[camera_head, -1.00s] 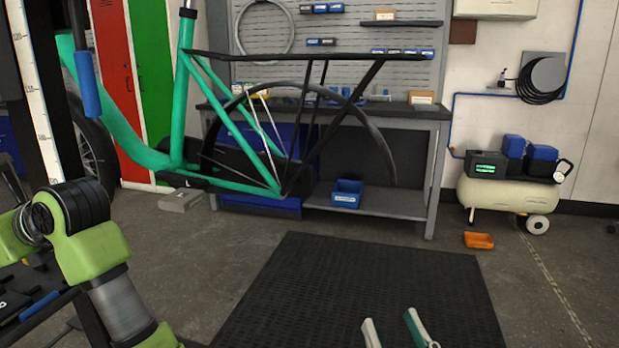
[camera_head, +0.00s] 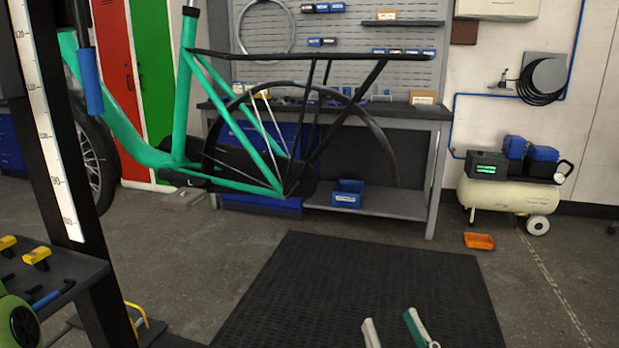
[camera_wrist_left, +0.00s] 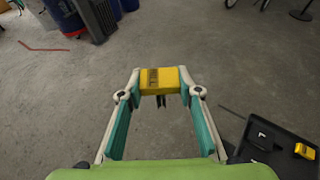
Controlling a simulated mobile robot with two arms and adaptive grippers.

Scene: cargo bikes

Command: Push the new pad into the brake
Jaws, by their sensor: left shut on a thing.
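My left gripper (camera_wrist_left: 160,82) is shut on a yellow block (camera_wrist_left: 160,76) with a brownish patch and dark prongs, held above bare floor in the left wrist view. I cannot tell whether this block is the new pad. My right gripper (camera_head: 396,328) is open and empty at the bottom of the head view, over the black mat. The green bike frame (camera_head: 180,90) stands at the left with a black rear rack and fender. No brake can be made out on it. The left gripper's fingers are outside the head view.
A dark tray (camera_head: 50,272) with yellow-topped pieces (camera_head: 37,257) is at lower left; its corner seems to show in the wrist view. A black post with a scale (camera_head: 50,140) stands beside it. A workbench (camera_head: 420,112) is behind the bike. The black mat (camera_head: 300,280) is clear.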

